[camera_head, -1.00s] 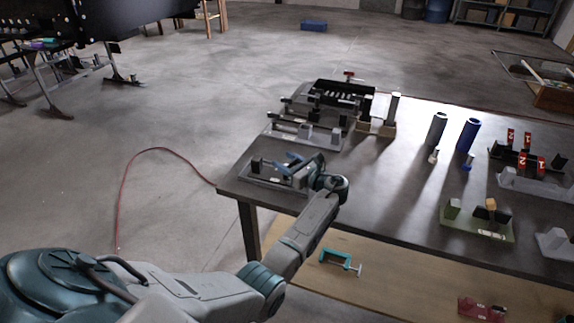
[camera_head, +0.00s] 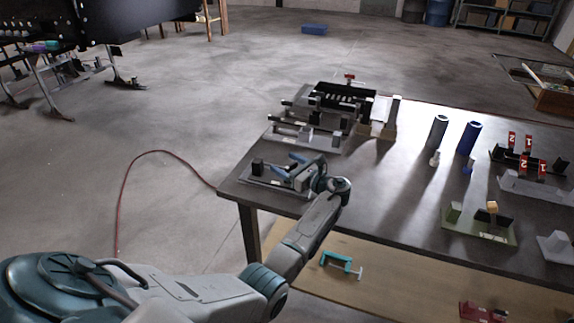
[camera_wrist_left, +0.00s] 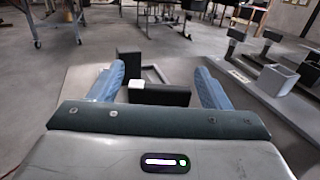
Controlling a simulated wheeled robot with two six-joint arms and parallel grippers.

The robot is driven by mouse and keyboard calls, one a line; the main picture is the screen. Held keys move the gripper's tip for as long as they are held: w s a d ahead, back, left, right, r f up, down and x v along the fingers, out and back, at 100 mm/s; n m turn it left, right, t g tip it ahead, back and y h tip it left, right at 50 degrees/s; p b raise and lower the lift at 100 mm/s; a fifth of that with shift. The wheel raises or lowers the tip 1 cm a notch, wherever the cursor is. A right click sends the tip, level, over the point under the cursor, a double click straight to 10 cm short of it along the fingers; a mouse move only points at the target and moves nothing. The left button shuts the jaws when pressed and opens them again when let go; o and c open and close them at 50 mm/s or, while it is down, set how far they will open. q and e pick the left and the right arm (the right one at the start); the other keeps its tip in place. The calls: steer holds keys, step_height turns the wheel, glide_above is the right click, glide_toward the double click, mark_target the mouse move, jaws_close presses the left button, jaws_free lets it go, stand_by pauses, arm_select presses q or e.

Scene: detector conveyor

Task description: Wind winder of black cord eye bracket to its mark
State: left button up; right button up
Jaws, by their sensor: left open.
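A fixture with a pale grey base (camera_head: 247,181) and black posts stands at the table's near left corner. In the left wrist view its base (camera_wrist_left: 82,78) carries a black upright post (camera_wrist_left: 129,66) and a low black block (camera_wrist_left: 170,95) with a white piece (camera_wrist_left: 150,84) at its left end. My left gripper (camera_head: 288,165) is over this fixture. In the wrist view its blue fingers (camera_wrist_left: 157,88) are open, on either side of the black block, with nothing clearly gripped. I cannot make out a cord, winder or mark. My right gripper is not in view.
Larger grey fixtures (camera_head: 290,138) with posts stand just behind on the dark table (camera_head: 400,180). Dark and blue cylinders (camera_head: 468,138) and other brackets stand to the right. A teal clamp (camera_head: 340,262) lies on the lower shelf. A red cable (camera_head: 122,200) runs along the floor.

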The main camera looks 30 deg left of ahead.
arm_select(q)
steer(key=d, duration=0.3)
steer(key=d+b, duration=0.1)
steer(key=d, duration=0.2)
steer(key=s+d+b, duration=0.1)
steer(key=d, duration=0.2)
steer(key=shift+d+f, duration=0.1)
steer(key=shift+d, duration=0.25)
steer(key=shift+s+d+b, duration=0.1)
steer(key=shift+d+b, duration=0.2)
steer(key=shift+d, duration=0.15)
